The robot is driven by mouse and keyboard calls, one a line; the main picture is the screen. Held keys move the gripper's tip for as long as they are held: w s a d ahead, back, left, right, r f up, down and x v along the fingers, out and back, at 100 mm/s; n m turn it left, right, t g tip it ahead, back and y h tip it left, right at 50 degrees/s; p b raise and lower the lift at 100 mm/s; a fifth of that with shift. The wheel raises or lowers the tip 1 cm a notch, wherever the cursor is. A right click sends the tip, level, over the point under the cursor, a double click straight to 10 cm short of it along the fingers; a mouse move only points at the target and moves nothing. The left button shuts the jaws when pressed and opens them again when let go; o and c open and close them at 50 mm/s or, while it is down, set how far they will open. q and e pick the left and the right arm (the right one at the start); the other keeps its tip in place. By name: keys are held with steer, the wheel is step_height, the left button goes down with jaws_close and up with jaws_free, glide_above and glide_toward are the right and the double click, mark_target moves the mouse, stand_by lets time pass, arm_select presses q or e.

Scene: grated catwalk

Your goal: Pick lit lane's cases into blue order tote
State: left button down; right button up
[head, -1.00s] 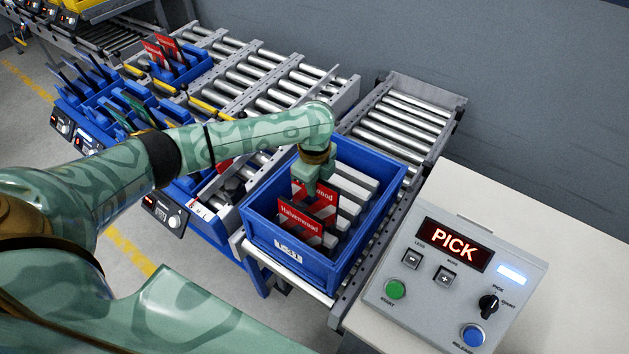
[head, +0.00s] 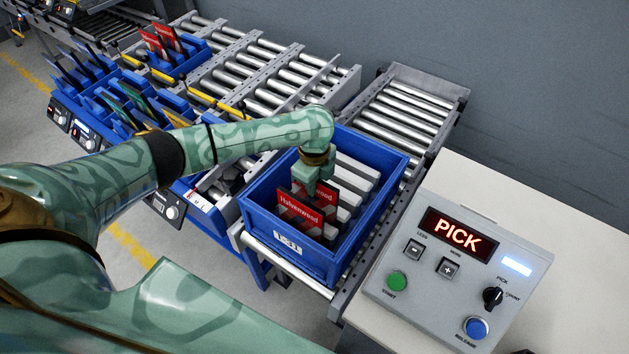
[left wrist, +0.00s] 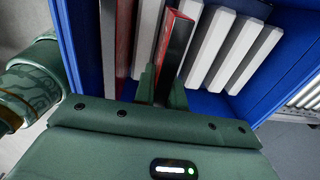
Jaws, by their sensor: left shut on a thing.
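The blue order tote (head: 258,228), marked 1-31, stands on the rollers in the middle of the head view. A red Halvenwood case (head: 300,217) stands inside it near the front wall. My left gripper (head: 309,186) reaches down into the tote, shut on a second red case (head: 325,194) just behind the first. In the left wrist view, the held case (left wrist: 176,48) is upright between the fingers (left wrist: 160,88), and the other case (left wrist: 123,45) stands to its left, apart from it. The lower edge of the held case is hidden. My right gripper is out of view.
Pale slats (head: 357,182) fill the tote's back part. A control panel (head: 455,265) reading PICK stands at the right. Lanes at the left hold blue trays (head: 190,68) of red, green and blue cases. A roller conveyor (head: 405,115) behind the tote is empty.

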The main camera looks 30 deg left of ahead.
arm_select(q)
steer(key=shift+f+b, duration=0.65)
steer(key=shift+f, duration=0.75)
steer(key=c, duration=1)
jaws_free()
steer(key=shift+o, duration=0.2)
step_height(320, 180, up, 8)
steer(key=p, duration=0.9)
